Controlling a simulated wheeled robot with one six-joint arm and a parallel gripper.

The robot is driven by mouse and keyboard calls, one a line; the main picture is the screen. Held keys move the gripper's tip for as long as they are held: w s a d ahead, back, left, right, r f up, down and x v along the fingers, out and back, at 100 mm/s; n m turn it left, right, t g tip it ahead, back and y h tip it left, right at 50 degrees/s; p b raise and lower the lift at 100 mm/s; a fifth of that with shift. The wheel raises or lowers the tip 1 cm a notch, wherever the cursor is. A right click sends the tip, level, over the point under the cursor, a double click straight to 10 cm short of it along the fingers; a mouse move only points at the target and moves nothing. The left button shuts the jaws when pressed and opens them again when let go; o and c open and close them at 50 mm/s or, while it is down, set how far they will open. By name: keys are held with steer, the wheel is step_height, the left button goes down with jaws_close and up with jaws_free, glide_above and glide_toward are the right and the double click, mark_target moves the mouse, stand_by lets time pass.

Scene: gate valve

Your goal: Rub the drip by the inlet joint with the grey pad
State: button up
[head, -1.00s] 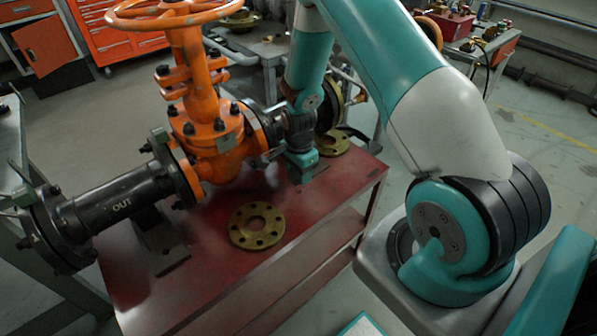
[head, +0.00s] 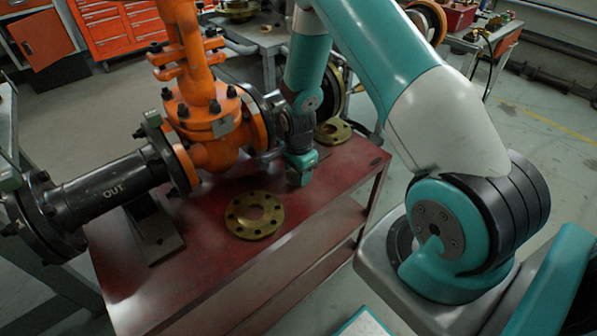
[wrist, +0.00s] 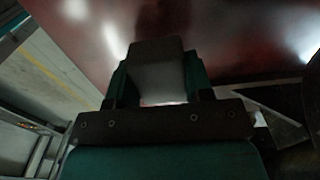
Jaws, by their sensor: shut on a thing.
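My gripper (head: 302,172) points down over the red bench top, just right of the orange valve (head: 215,120). In the wrist view its teal fingers (wrist: 157,88) are shut on the grey pad (wrist: 157,72), a blocky piece close to the red surface. I cannot tell whether the pad touches anything. The inlet side of the valve is largely hidden behind my wrist in the head view. I cannot make out the drip in either view.
A brass flange (head: 255,215) lies on the red bench (head: 210,260), in front of my gripper. Another brass flange (head: 333,132) lies behind it. The black outlet pipe (head: 115,190), marked OUT, runs left from the valve. The bench's right front is clear.

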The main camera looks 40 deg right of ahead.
steer(key=shift+f+b, duration=0.7)
steer(key=shift+f, duration=0.35)
steer(key=shift+d, duration=0.1)
